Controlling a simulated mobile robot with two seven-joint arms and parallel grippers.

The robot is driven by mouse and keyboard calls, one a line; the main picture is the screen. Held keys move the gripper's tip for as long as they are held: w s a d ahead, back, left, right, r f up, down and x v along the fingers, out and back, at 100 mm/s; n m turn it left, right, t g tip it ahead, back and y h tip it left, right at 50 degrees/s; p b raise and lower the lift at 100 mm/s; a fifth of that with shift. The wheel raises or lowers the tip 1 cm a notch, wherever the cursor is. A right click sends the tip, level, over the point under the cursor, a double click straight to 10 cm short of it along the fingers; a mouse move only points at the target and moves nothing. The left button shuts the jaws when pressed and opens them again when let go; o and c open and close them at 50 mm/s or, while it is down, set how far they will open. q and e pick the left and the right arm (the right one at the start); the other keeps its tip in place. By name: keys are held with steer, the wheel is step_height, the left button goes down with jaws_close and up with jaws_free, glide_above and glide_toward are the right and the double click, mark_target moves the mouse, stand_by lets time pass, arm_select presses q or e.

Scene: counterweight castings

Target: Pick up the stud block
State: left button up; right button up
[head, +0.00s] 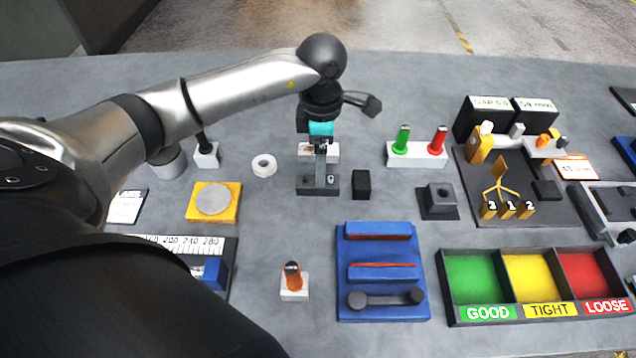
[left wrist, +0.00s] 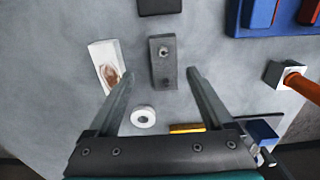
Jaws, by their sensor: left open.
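The stud block (head: 318,188) is a dark grey oblong block with a small light metal stud on its top. It lies on the grey table near the middle in the head view. In the left wrist view the stud block (left wrist: 163,70) appears just past and between the fingertips, its stud and a dark hole showing. My left gripper (head: 320,168) points down over the block and partly hides it. In the left wrist view my left gripper (left wrist: 159,72) is open, with nothing held between its fingers. My right gripper is in neither view.
A white block (head: 332,151) stands just behind, a black block (head: 361,184) to the right and a white ring (head: 264,165) to the left. A blue rack (head: 383,312) and a three-colour sorting tray (head: 448,318) lie nearer. Bare table surrounds the stud block's front.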

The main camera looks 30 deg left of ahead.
arm_select(q)
steer(key=f, duration=0.2)
steer(key=s+f, duration=0.1)
steer(key=f, duration=0.1)
steer(key=shift+f, duration=0.2)
steer(key=shift+w+f, duration=0.1)
steer(key=shift+f, duration=0.25)
jaws_close()
steer(key=shift+a+r, duration=0.1)
steer(key=shift+r, duration=0.05)
stand_by(0.8)
